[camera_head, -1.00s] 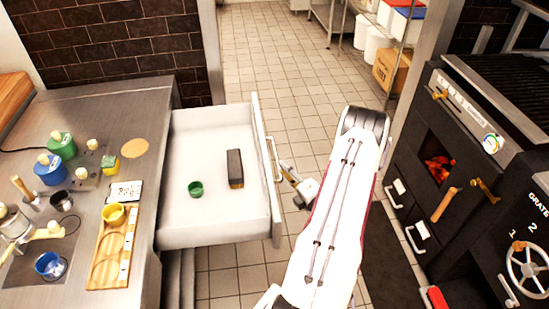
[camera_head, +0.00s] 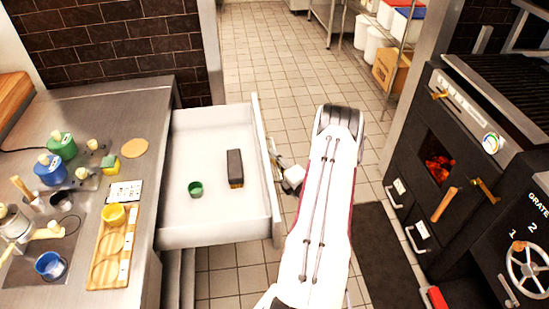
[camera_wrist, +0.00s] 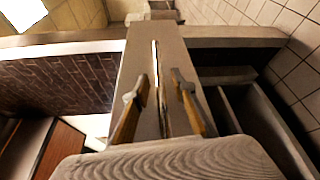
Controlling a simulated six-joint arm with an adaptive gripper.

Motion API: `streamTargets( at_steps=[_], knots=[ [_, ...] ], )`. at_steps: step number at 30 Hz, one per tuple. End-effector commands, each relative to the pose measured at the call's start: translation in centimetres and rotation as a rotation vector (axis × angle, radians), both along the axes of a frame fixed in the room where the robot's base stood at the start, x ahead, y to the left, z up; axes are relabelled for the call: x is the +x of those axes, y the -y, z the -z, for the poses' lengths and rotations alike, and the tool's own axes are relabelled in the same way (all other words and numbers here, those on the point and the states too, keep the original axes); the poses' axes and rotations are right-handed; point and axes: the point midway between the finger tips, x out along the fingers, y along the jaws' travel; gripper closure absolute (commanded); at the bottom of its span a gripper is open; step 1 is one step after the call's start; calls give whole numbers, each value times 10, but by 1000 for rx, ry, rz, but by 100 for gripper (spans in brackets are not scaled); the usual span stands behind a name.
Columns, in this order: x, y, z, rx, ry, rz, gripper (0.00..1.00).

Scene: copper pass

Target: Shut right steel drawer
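The steel drawer (camera_head: 215,222) stands pulled out from the right side of the counter. It holds a small green cup (camera_head: 196,188) and a dark block (camera_head: 235,168). Its upright bar handle (camera_head: 274,172) is on the outer face of the front panel. My gripper (camera_head: 278,160) is at this handle, outside the drawer, and its fingertips are small and partly hidden there. In the wrist view, my gripper (camera_wrist: 161,76) has its two fingers apart, one on each side of the narrow handle bar (camera_wrist: 157,80). Contact with the bar is not clear.
The counter (camera_head: 140,80) at left carries cups, a wooden board (camera_head: 97,275) and a small card. A black oven (camera_head: 440,150) with a fire inside stands at right. Tiled floor (camera_head: 290,60) lies open beyond the drawer. A wire rack with containers stands at the back.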

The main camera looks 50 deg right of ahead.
Motion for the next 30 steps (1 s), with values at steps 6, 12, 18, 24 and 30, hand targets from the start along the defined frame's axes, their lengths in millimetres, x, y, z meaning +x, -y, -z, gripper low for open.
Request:
streamTargets(
  at_steps=[6, 12, 18, 24, 30],
  knots=[
    [7, 3, 1, 0, 0, 1, 74],
    [7, 3, 1, 0, -1, 1, 74],
    [7, 3, 1, 0, 0, 1, 100],
    [8, 3, 0, 0, 1, 0, 100],
    [13, -3, -1, -1, 2, -3, 100]
  ],
)
